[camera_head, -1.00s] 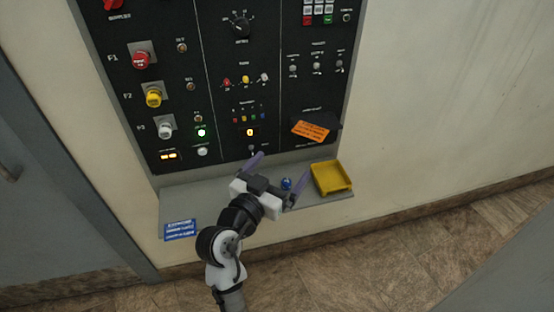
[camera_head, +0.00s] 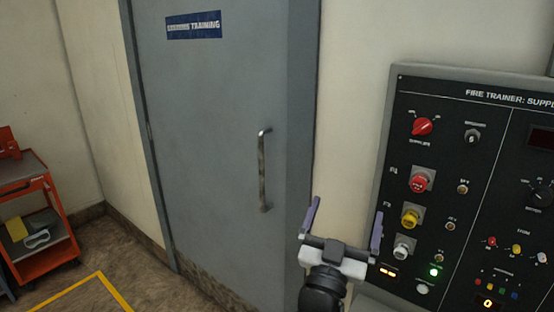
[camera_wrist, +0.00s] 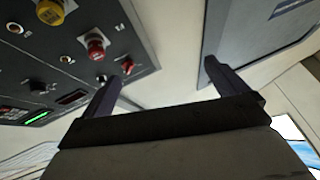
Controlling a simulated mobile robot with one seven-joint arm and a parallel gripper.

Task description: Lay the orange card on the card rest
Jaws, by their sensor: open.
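My gripper (camera_head: 348,208) is open and empty in the head view, its two purple fingers spread and pointing up. It is in front of the wall strip between the grey door and the control panel. The open fingers also show in the wrist view (camera_wrist: 161,70), with nothing between them. Neither the orange card nor the card rest shows in either present view; the panel's lower right part is out of frame.
The black control panel (camera_head: 450,232) with knobs and lit lamps stands at the right. A grey door (camera_head: 215,130) with a metal handle (camera_head: 264,170) fills the middle. An orange cart (camera_head: 45,262) stands at the left. Floor is clear before the door.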

